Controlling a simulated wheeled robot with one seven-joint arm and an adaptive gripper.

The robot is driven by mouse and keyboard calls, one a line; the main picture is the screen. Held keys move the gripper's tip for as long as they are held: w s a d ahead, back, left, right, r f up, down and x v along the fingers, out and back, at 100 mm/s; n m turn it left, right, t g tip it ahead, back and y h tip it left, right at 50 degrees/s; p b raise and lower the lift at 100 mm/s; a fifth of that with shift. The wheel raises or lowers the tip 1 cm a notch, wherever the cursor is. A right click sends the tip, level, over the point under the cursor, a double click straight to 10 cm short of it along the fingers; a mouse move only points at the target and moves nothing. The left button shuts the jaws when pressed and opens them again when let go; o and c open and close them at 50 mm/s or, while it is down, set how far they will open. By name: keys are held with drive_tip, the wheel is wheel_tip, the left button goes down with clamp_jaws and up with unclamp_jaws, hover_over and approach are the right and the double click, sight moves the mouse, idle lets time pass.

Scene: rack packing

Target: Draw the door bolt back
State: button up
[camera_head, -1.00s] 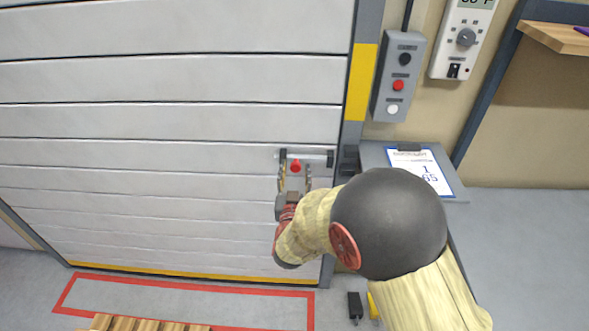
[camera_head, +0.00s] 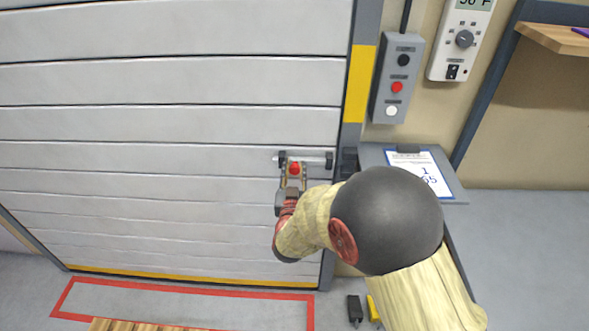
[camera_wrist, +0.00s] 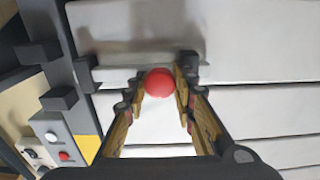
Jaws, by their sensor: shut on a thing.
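The door bolt (camera_head: 312,160) is a silver rod lying level in dark brackets near the right edge of the white slatted door (camera_head: 170,85). Its red knob (camera_head: 294,169) sits near the left bracket. It also shows as a red ball (camera_wrist: 159,82) in the wrist view. My gripper (camera_head: 293,176) reaches up from below and is shut on the knob, with one finger on each side. A dark keeper block (camera_head: 348,160) is on the door frame to the right.
A grey button box (camera_head: 397,80) and a thermostat (camera_head: 462,40) hang on the wall at right. A clipboard (camera_head: 418,172) lies on a grey ledge below them. A red-outlined floor area (camera_head: 185,290) and a wooden pallet (camera_head: 140,325) are in front of the door.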

clamp_jaws()
drive_tip(key=shift+d, duration=0.1)
drive_tip(key=shift+d+b, duration=0.25)
drive_tip(key=shift+b, duration=0.05)
drive_tip(key=o, duration=0.7)
unclamp_jaws()
drive_tip(key=shift+o, duration=0.2)
drive_tip(key=shift+s, duration=0.15)
drive_tip(key=s, duration=1.1)
drive_tip(key=shift+s+a, duration=0.2)
drive_tip(key=shift+s, duration=0.2)
